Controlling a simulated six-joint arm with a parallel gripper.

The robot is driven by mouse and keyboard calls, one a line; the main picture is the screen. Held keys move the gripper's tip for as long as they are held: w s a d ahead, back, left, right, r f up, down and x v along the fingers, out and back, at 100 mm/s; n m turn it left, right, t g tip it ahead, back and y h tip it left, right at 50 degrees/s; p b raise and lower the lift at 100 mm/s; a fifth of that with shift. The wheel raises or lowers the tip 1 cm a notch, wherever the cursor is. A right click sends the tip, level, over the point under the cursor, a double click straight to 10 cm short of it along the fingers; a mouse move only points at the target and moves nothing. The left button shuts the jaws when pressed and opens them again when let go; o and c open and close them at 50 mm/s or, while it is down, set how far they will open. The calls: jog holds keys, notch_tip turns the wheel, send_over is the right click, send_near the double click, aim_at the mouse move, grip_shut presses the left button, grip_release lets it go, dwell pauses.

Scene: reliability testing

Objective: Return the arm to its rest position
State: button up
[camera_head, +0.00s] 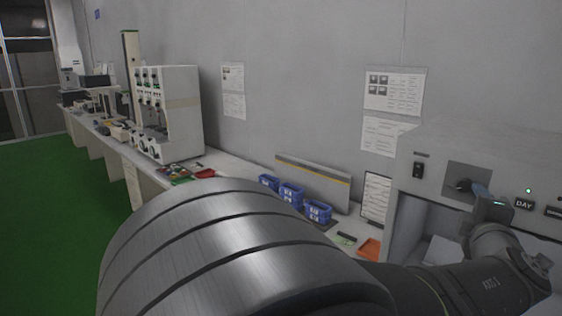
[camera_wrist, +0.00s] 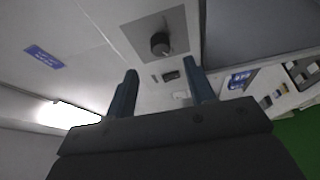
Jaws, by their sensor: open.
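My gripper (camera_wrist: 160,85) is open in the wrist view, its two bluish fingers apart with nothing between them. Beyond the fingertips a round black knob (camera_wrist: 160,44) sits on a dark square plate of a grey machine. In the head view my gripper (camera_head: 478,190) is at the right, in front of the dark panel (camera_head: 466,174) of the light grey machine (camera_head: 480,150). It partly covers the knob there. Whether the fingers touch the knob cannot be told from the head view; in the wrist view they look apart from it.
A bench (camera_head: 232,164) runs along the wall with several blue bins (camera_head: 291,194), an orange tray (camera_head: 369,249) and a white instrument cabinet (camera_head: 182,110). The machine has a black switch (camera_head: 418,170) and a green light beside a "DAY" label (camera_head: 524,203). Green floor (camera_head: 60,230) is open at left.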

aim_at(463, 190)
jog(key=x, duration=0.7)
jog(key=shift+w+a+f, duration=0.1)
jog(key=shift+w+f+m, duration=0.1)
jog(key=shift+w+m, duration=0.05)
jog(key=shift+m, duration=0.15)
jog(key=shift+m+t, duration=0.3)
jog(key=shift+m, duration=0.2)
jog(key=m+h, duration=0.1)
jog(key=m, duration=0.3)
jog(key=m+t+h, duration=0.1)
jog(key=m, duration=0.2)
jog(key=shift+f+h, duration=0.3)
jog(key=m+h, duration=0.1)
jog(key=m, duration=0.2)
jog(key=m+h, duration=0.2)
jog(key=m, duration=0.1)
jog(key=m+g+h, duration=0.1)
jog(key=m, duration=0.2)
jog(key=shift+w+a+f+m+h, duration=0.1)
jog(key=shift+w+a+m+h, duration=0.1)
jog(key=shift+a+m+h, duration=0.1)
jog(key=shift+d, duration=0.1)
